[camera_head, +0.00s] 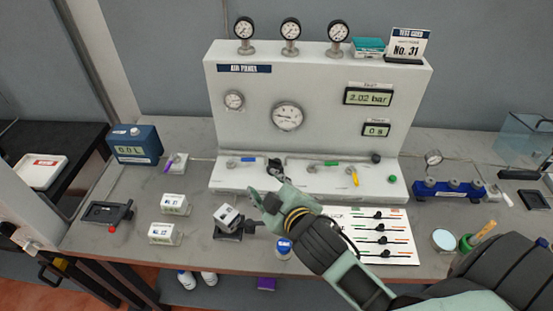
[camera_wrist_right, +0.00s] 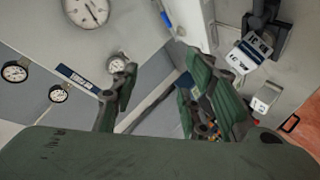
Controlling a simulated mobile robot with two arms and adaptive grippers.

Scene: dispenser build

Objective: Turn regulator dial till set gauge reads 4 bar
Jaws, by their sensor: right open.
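The white test panel (camera_head: 330,75) stands at the back of the bench. Its upper right display (camera_head: 368,97) reads 2.02 bar. A large round gauge (camera_head: 288,116) and a smaller round gauge (camera_head: 233,99) are on its face; their readings are too small to tell. A dark knob-like part (camera_head: 275,170) sits at the panel's lower ledge; I cannot tell for sure that it is the regulator dial. My right gripper (camera_head: 266,198) is just in front of the ledge, below that part. In the right wrist view its fingers (camera_wrist_right: 160,90) are apart with nothing between them. My left gripper is not in view.
Several small gauges (camera_head: 290,29) stand on the panel's top. A tilted white block (camera_head: 227,216) on a black stand is left of the gripper. A slider board (camera_head: 375,235) lies right of it, and a blue-capped jar (camera_head: 284,246) below it.

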